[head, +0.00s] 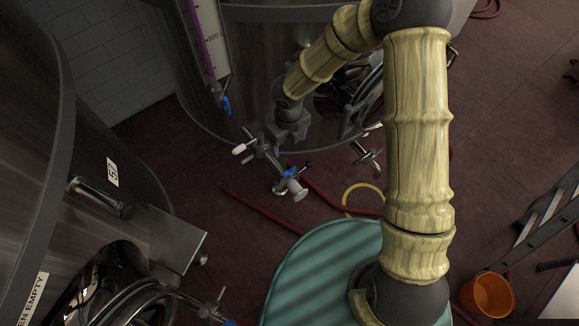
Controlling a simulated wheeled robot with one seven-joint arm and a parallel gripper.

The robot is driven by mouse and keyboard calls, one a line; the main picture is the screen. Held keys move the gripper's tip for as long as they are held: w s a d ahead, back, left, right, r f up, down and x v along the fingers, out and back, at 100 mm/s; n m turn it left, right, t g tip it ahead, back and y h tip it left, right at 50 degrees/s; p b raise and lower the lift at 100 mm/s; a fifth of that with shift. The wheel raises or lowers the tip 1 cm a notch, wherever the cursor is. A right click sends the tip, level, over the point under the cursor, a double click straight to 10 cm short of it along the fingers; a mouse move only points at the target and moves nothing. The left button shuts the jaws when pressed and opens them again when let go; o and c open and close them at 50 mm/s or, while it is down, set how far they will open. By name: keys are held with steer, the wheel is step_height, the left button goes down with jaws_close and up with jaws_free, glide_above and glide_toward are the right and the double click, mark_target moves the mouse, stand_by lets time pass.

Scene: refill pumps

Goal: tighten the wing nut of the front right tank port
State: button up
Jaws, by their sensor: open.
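A large steel tank (240,60) stands behind my arm. A pipe fitting with blue-handled valves (291,173) and an open-ended pipe stub (298,191) sits low at its front. A white-tipped handle (239,149) sticks out on the left of it. A round hatch port (368,95) shows on the tank to the right, partly hidden by my arm, with a metal clamp-like piece (367,156) below it. I cannot tell which part is the wing nut. My gripper (282,143) is open, pointing down just above the valve fitting; its fingertips blend into the metal, so contact is unclear.
A second steel tank (105,160) marked 57 fills the left, with a hatch at the bottom. A teal round surface (310,275) lies below my arm. Red hoses (250,203) and a yellow hose loop (350,190) lie on the floor. An orange bucket (488,294) and ladder (545,215) stand right.

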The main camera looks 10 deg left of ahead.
mark_target(289, 170)
step_height(289, 170, down, 17)
steer(key=shift+f+p, duration=0.2)
steer(key=shift+p, duration=0.6)
steer(key=c, duration=1)
